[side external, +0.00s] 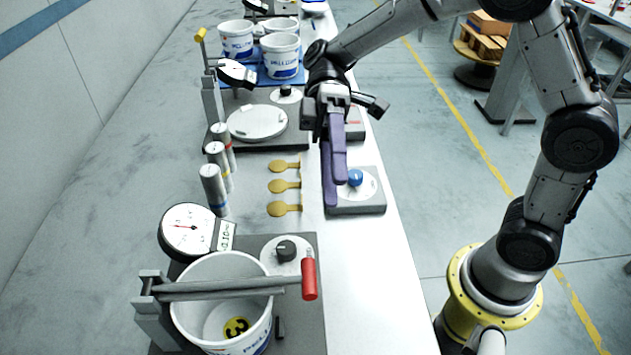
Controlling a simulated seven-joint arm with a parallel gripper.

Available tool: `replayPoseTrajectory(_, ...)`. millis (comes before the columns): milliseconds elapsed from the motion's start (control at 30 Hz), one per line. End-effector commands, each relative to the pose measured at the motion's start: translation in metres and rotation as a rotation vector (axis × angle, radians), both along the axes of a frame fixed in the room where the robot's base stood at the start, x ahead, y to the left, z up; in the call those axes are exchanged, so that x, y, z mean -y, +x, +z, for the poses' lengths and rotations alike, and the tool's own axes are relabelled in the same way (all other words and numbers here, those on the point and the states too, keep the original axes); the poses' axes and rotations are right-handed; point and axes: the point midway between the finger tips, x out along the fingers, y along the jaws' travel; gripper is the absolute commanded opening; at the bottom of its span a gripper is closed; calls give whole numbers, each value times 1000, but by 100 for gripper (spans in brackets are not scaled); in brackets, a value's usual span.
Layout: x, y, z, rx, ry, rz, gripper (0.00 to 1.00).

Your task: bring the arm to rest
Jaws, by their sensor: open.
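My gripper (334,190) has two long purple fingers pointing down. It hangs over the right part of the bench, beside the grey box with the blue knob (355,177). The fingers are apart and I see nothing between them. The fingers partly hide the left side of that box. Whether the fingertips touch anything cannot be told from this view. My arm reaches in from the right, bent high above the bench edge.
A white bucket (197,309) stands in front under a bar with a red handle (309,278). A round plate (257,122) and more buckets (281,56) are behind. The bench's right strip (370,265) is clear.

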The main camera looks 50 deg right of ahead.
Motion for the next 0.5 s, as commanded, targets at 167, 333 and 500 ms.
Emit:
replayPoseTrajectory(167,29,-47,16,217,-237,-69,52)
replayPoseTrajectory(333,65,-80,3,407,-524,-227,52)
replayPoseTrajectory(500,112,-98,-18,587,-798,-466,52)
